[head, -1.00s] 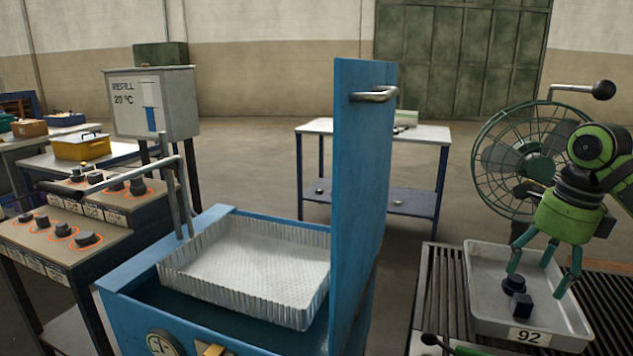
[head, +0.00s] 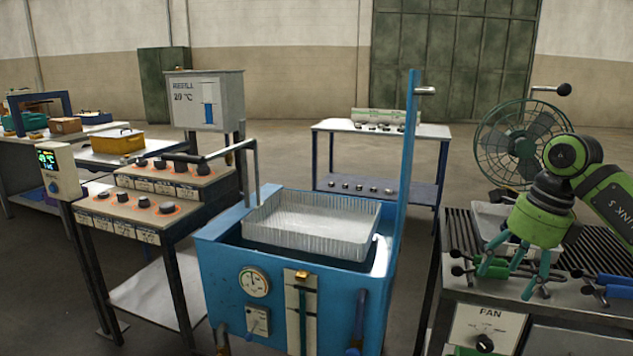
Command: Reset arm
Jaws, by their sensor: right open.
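My right gripper (head: 512,272) is green with teal fingers. It is open, points down, and hangs in front of the slatted fan bench at the right. Its arm comes in from the right edge. The grey tray (head: 490,212) on that bench is mostly hidden behind the gripper, and its contents cannot be made out. My left gripper does not show.
A blue tank (head: 225,262) with its lid (head: 407,165) raised holds a perforated metal basket (head: 312,232). A stepped stand with dark billets (head: 166,207) is at the left. A green fan (head: 522,140) stands behind the fan bench (head: 425,320).

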